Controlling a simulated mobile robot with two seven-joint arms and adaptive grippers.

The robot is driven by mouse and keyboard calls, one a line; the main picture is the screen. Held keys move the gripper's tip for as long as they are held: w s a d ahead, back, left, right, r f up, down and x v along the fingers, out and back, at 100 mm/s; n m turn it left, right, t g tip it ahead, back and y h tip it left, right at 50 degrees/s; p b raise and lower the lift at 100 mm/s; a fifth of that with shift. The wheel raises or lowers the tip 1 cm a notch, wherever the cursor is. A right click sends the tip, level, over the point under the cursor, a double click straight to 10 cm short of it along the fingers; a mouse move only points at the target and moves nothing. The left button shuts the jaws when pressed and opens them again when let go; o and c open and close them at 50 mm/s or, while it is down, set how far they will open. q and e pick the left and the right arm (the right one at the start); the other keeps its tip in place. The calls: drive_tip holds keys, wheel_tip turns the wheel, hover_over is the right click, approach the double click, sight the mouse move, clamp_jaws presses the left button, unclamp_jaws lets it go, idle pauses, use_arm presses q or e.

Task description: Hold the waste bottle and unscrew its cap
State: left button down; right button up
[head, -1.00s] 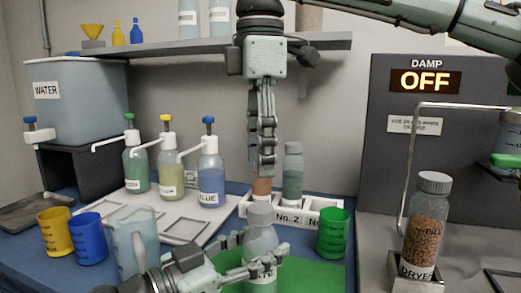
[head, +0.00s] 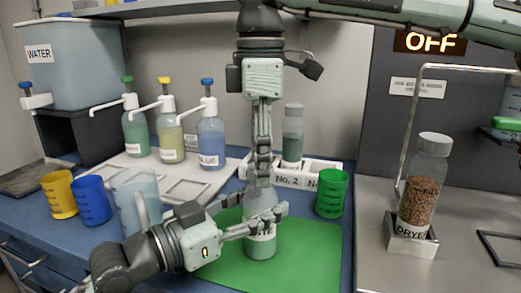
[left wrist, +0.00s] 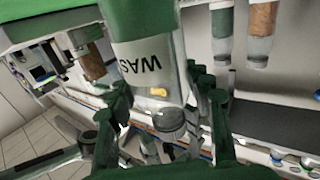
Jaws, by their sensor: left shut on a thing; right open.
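The waste bottle (head: 261,246) is a clear bottle with a white label, standing upright over the green mat. My left gripper (head: 268,220) is shut on its body from the left. The left wrist view shows the bottle (left wrist: 150,65) with its label and grey cap (left wrist: 170,122) between my left gripper's fingers (left wrist: 160,115). My right gripper (head: 260,180) points straight down from above, with its fingertips at the top of the bottle. It is open, and its fingers largely hide the cap in the head view. Whether they touch the cap is unclear.
The green mat (head: 310,262) lies under the bottle. A green cup (head: 331,195) stands to the right, with a white rack (head: 310,180) holding a dark green bottle (head: 292,135) behind. A clear pitcher (head: 136,200) and blue cup (head: 91,202) stand left. The dryer bottle (head: 424,190) is far right.

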clamp_jaws()
idle(0.4)
